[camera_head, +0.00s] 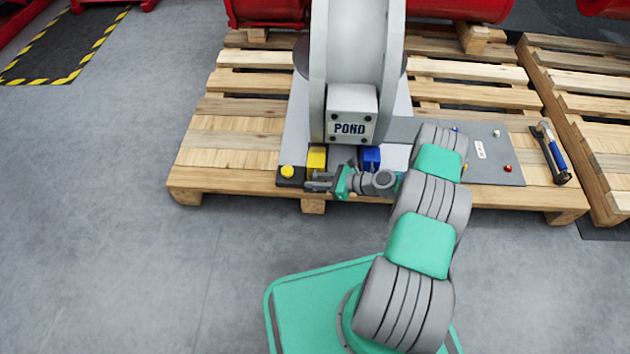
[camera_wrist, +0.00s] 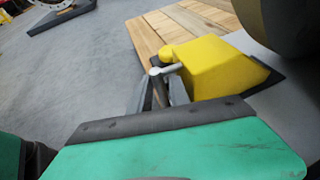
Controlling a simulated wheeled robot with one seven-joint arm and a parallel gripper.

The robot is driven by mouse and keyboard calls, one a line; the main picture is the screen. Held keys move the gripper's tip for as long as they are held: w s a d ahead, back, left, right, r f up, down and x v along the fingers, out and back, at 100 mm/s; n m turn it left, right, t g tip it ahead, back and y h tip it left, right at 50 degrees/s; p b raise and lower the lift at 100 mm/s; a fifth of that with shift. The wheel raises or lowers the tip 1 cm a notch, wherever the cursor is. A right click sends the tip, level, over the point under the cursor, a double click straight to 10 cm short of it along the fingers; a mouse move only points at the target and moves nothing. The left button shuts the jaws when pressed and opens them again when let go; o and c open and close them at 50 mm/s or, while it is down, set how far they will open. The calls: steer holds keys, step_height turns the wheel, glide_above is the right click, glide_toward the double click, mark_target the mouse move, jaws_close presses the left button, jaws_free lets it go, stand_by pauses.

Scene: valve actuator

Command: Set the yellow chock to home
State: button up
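The yellow chock (camera_head: 317,157) is a block at the foot of the grey valve body marked POND. It shows large in the wrist view (camera_wrist: 212,66), with a grey rod at its near left side. My gripper (camera_head: 317,182) is just in front of the chock, low over the pallet's front edge. In the wrist view its fingers (camera_wrist: 160,88) look apart, with the grey rod and a dark post between them; I cannot tell whether they touch. A round yellow knob (camera_head: 287,172) sits on a dark patch left of the chock. The home spot is not clearly identifiable.
A blue chock (camera_head: 371,157) stands right of the yellow one, close to my arm. The grey plate (camera_head: 400,128) lies on the wooden pallet (camera_head: 225,155). A blue-handled tool (camera_head: 555,155) lies at right. Open floor (camera_head: 110,200) is at left.

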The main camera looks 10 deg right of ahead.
jaws_close()
stand_by(1.3)
